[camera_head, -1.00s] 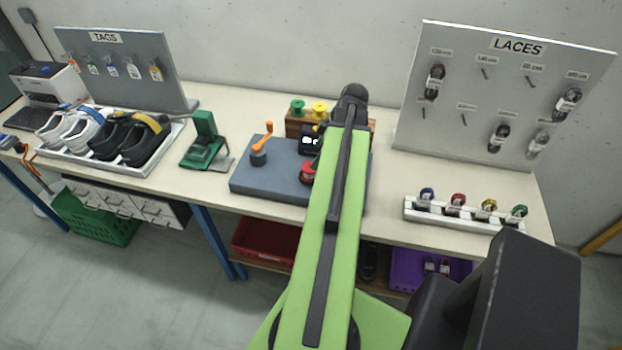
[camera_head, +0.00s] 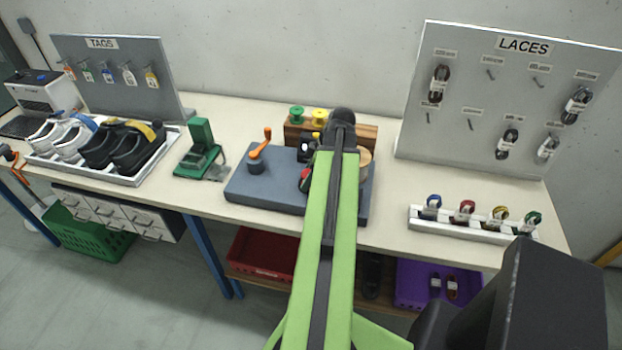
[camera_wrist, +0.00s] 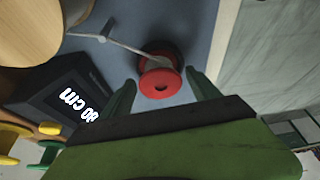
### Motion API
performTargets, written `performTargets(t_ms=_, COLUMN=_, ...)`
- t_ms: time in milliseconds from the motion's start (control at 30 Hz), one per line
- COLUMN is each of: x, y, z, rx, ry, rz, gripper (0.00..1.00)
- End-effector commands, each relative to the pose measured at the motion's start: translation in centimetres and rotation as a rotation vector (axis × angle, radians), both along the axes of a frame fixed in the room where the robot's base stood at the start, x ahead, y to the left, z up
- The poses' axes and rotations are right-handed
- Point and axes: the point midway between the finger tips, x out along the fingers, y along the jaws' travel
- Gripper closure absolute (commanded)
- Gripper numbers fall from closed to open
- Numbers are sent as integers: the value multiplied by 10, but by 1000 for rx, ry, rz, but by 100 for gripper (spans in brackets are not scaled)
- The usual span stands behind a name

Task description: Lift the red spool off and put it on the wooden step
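The red spool (camera_wrist: 161,83) stands on the blue-grey board (camera_wrist: 184,22) in the wrist view, its round top facing the camera. In the head view only a small part of the red spool (camera_head: 304,183) shows beside my arm. My gripper (camera_wrist: 160,77) is open, with one dark green finger on each side of the spool's near part; I cannot tell whether they touch it.
A dark length display (camera_wrist: 72,103) and a round wooden piece (camera_wrist: 25,28) sit close to the red spool. A thin grey lever reaches toward the spool. An orange-handled crank (camera_head: 258,155) stands on the board's left. The step's right part looks clear.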

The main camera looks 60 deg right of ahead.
Motion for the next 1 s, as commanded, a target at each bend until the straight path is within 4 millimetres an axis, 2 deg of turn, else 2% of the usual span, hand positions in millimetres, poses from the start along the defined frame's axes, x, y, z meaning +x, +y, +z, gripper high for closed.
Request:
performTargets(t_ms=67, x=0, y=0, z=0, rx=0, ry=0, rz=0, gripper=41)
performTargets(t_ms=500, x=0, y=0, z=0, rx=-1, ry=1, rz=0, gripper=99)
performTargets(t_ms=767, x=0, y=-1, z=1, rx=-1, ry=1, rz=0, gripper=100)
performTargets(t_ms=1000, x=0, y=-1, z=24, rx=-2, ry=0, rz=-1, gripper=100)
